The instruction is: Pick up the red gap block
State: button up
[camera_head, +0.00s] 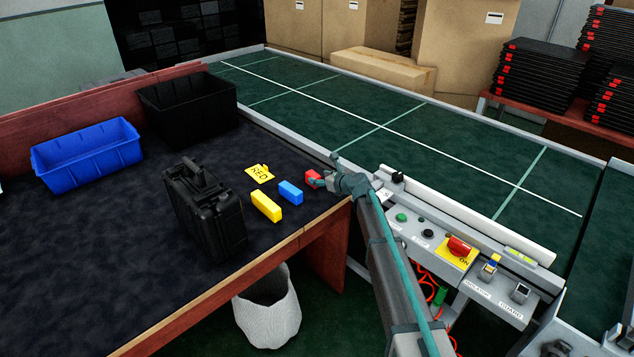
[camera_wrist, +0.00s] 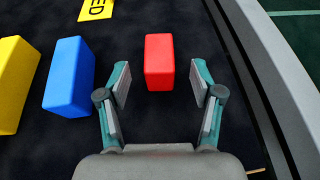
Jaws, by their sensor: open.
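The red block (camera_head: 312,177) lies on the dark table top near its right edge, beside the conveyor. In the wrist view the red block (camera_wrist: 159,63) sits ahead of my gripper (camera_wrist: 161,85), roughly centred between the open fingers, with its near end reaching between the fingertips. A gap shows on both sides of it. In the head view my gripper (camera_head: 325,181) is at the red block and partly covers it. A blue block (camera_wrist: 68,77) and a yellow block (camera_wrist: 14,82) stand to its left; they also show in the head view, blue (camera_head: 291,192) and yellow (camera_head: 266,206).
A black case (camera_head: 205,210), a blue bin (camera_head: 88,155) and a black bin (camera_head: 188,103) stand on the table further left. The conveyor rail (camera_wrist: 265,60) runs close on the right, with a control panel (camera_head: 450,250) at its front.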

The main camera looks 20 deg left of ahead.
aim_at(310, 174)
jog(key=shift+p+x, duration=0.75)
jog(key=shift+x, duration=2.65)
jog(key=shift+r, duration=0.1)
grip_shut()
